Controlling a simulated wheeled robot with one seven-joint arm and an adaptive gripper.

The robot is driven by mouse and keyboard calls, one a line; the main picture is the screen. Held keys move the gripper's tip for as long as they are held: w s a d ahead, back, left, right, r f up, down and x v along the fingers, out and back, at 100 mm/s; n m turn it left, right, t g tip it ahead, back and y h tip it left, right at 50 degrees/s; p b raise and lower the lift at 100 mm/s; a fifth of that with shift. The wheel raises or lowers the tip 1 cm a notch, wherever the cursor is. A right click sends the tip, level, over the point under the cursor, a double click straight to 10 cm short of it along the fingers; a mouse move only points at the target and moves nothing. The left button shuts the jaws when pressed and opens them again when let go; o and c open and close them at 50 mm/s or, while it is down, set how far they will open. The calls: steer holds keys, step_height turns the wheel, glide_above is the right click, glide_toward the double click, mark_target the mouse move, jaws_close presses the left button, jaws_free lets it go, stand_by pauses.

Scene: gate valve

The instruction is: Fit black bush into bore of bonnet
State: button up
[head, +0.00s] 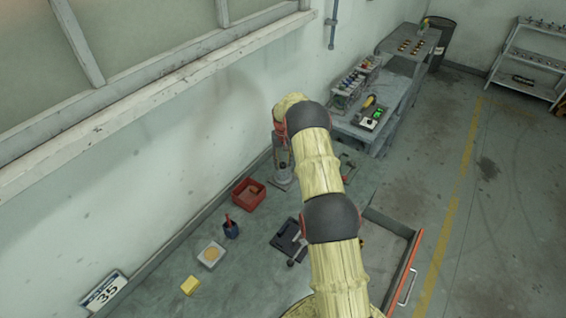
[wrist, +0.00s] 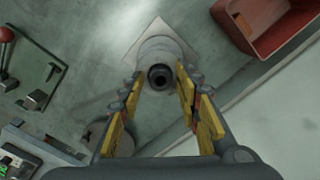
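In the wrist view, a grey stepped round piece, seemingly the bonnet (wrist: 160,50), stands on a pale square plate (wrist: 150,28). At its near end is a dark ring with a black hole (wrist: 161,77). I cannot tell whether this ring is the black bush or the bore's own rim. My gripper (wrist: 160,79) is open, its yellow-padded fingers on either side of the ring with a visible gap on each side. In the head view, my gripper (head: 281,145) is over the grey stand (head: 283,180) by the wall, and the arm partly hides that area. No separate black bush can be made out.
A red bin (head: 248,193) is close left of the stand. A bench with a green-lit device (head: 372,117) is beyond to the right.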

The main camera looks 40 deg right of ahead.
steer(key=shift+o, duration=0.2)
steer(key=shift+r+p, duration=0.5)
steer(key=shift+r, duration=0.05)
step_height(320, 180, up, 12)
steer(key=p, duration=0.4)
step_height(320, 180, up, 17)
steer(key=n+t, duration=0.1)
glide_above(283, 164)
steer(key=s+a, duration=0.3)
steer(key=a, duration=0.7)
steer(key=s+a+r+n+t, duration=0.1)
steer(key=s+a+r+t, duration=0.1)
steer(key=s+a+r, duration=0.9)
steer(key=s+a+r+n+t, duration=0.1)
steer(key=s+a+r, duration=0.25)
steer(key=s, duration=0.25)
steer(key=s+a+r+n, duration=0.1)
steer(key=s+a+r, duration=0.25)
steer(key=s, duration=0.25)
steer(key=s+a+f, duration=0.1)
steer(key=s+a, duration=0.2)
steer(key=s, duration=0.4)
steer(key=s+a+f+n+t, duration=0.1)
steer(key=s+a+f, duration=0.1)
steer(key=s, duration=0.6)
steer(key=shift+s+a+f+t, duration=0.2)
steer(key=shift+a+f+t, duration=0.1)
steer(key=shift+a, duration=0.3)
